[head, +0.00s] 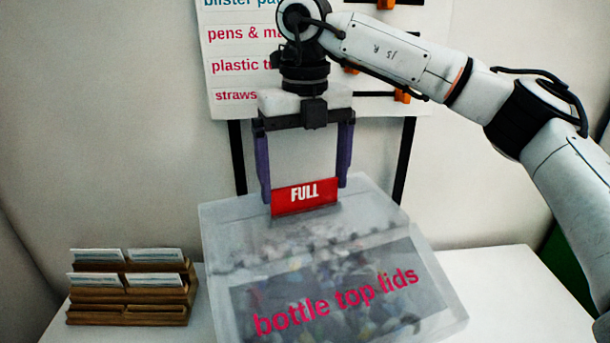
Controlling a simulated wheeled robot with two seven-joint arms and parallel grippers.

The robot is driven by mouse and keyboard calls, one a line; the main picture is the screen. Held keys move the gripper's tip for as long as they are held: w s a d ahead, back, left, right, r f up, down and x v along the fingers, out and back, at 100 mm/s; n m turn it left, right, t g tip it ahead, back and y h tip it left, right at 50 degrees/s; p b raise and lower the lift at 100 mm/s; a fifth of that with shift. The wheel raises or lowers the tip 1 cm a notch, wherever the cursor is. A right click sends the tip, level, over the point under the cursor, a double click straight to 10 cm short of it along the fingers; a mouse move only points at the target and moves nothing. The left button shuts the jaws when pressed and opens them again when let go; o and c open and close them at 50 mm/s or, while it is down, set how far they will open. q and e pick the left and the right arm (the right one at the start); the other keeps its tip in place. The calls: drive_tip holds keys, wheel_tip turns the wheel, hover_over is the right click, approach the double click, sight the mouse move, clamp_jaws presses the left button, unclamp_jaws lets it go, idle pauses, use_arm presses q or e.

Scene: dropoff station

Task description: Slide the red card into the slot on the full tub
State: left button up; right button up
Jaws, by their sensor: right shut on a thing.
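The red card (304,197) reads FULL and is upright, facing me, slightly tilted. My right gripper (304,190) points down and is shut on the card, with a purple finger at each side edge. The card is at the back part of the translucent tub (222,262), which is labelled "bottle top lids" and holds many small coloured pieces. The card's lower edge overlaps the tub's top in the picture. I cannot tell whether it touches the tub or sits in a slot; the slot itself is not clearly visible. My left gripper is not in view.
A wooden card rack (128,292) with several white cards stands left of the tub on the white table (492,288). A sign board (228,88) on dark legs stands behind the tub, with orange sliders. The table right of the tub is clear.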

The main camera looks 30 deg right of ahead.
drive_tip(key=shift+f, duration=0.4)
drive_tip(key=o, duration=0.7)
drive_tip(key=shift+r+p, duration=0.35)
drive_tip(key=shift+r, duration=4.85)
